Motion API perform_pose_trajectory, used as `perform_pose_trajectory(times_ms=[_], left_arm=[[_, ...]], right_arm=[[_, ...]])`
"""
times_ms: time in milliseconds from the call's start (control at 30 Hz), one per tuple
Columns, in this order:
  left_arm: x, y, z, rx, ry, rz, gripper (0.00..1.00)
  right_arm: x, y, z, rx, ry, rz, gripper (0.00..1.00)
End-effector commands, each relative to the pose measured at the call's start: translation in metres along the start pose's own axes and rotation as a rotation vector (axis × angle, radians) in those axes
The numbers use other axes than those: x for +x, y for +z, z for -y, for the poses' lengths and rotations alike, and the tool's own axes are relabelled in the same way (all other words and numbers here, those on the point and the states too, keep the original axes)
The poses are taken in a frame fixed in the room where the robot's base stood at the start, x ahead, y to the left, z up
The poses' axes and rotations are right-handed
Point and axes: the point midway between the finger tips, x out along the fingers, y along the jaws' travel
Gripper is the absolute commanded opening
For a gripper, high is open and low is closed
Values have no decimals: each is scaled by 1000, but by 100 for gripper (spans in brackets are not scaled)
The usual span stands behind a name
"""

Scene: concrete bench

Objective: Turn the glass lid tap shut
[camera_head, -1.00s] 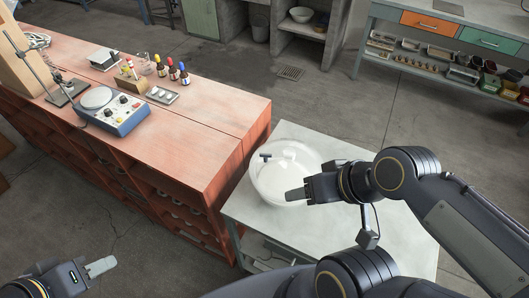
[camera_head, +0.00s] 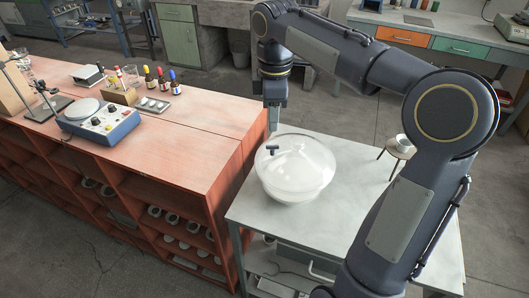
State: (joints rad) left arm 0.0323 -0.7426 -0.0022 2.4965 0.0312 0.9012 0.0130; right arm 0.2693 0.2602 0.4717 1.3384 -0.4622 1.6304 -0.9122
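A round glass vessel with a clear domed lid (camera_head: 305,160) stands on the pale concrete bench. The lid's tap (camera_head: 272,149) shows as a small dark T-shaped piece at the lid's far left. My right gripper (camera_head: 273,119) points straight down from my arm, just beyond the lid's far-left edge and above the tap in the picture. It looks apart from the tap. The fingers show edge-on as one narrow pale strip, so their opening is hidden. My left gripper is out of view.
A red wooden bench (camera_head: 205,150) on the left holds a blue hotplate (camera_head: 100,120), dropper bottles (camera_head: 160,78) and a small tray (camera_head: 153,104).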

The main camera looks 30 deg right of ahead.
Motion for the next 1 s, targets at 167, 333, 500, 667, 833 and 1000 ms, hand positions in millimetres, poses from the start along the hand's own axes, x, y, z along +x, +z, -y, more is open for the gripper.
perform_pose_trajectory(times_ms=[167, 333, 500, 667, 833, 1000], left_arm=[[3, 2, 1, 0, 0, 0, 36], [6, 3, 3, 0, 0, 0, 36], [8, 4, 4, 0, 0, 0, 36], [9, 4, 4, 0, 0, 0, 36], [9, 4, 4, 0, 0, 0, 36], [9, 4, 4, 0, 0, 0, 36]], right_arm=[[17, 1, -3, -13, -8, 6, 29], [45, 1, -2, -11, -8, 5, 29], [68, 1, -2, -10, -7, 3, 29], [77, 0, -2, -11, -5, 2, 29], [78, 0, -2, -11, -4, 1, 29], [78, 0, -2, -10, -4, 2, 19]])
